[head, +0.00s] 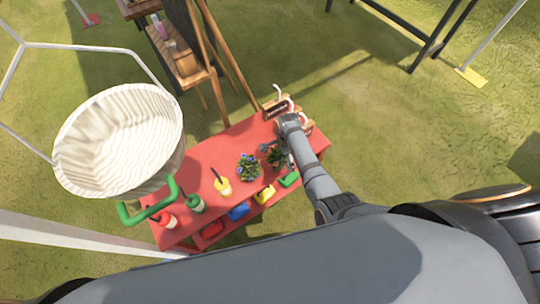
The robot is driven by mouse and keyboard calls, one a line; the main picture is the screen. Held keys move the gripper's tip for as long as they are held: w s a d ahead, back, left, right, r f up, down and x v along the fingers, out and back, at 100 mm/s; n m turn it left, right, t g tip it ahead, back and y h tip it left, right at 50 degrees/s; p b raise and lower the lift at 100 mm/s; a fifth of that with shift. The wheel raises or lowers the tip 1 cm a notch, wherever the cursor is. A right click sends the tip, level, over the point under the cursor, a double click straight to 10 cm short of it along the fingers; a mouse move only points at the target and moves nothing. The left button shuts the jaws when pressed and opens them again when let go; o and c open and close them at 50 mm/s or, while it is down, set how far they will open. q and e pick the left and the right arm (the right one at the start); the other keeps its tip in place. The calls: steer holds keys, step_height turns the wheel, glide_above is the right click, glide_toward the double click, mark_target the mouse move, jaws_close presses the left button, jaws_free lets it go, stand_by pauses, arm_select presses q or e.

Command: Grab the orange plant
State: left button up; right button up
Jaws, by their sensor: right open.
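The orange plant (279,159) is a small potted plant with green leaves and reddish-orange blooms. It stands on the red table (228,153), toward its right end. My right arm reaches over the table from the lower right, and its wrist is just above and right of the plant. My right gripper (276,147) is open, close to the plant's top; the arm partly covers both, and I cannot tell if they touch. My left gripper is not in view.
A blue-flowered plant (248,167) stands left of the orange one. Wooden boxes (277,106) are at the table's back right. A large white basket (120,138) is at left.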

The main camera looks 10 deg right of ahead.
step_height(320, 180, up, 3)
steer(key=w+a+m, duration=0.2)
steer(key=b, duration=0.6)
glide_above(278, 160)
step_height(278, 160, down, 6)
steer(key=shift+a+r, duration=0.1)
steer(key=shift+r, duration=0.1)
steer(key=f+b, duration=0.2)
steer(key=b, duration=0.1)
steer(key=f+b, duration=0.3)
steer(key=shift+w+d+f+b, duration=0.2)
steer(key=shift+f+b, duration=0.05)
steer(key=shift+b, duration=0.15)
steer(key=shift+r, duration=0.2)
steer(key=c, duration=1.4)
steer(key=shift+o, duration=0.2)
steer(key=shift+p, duration=0.3)
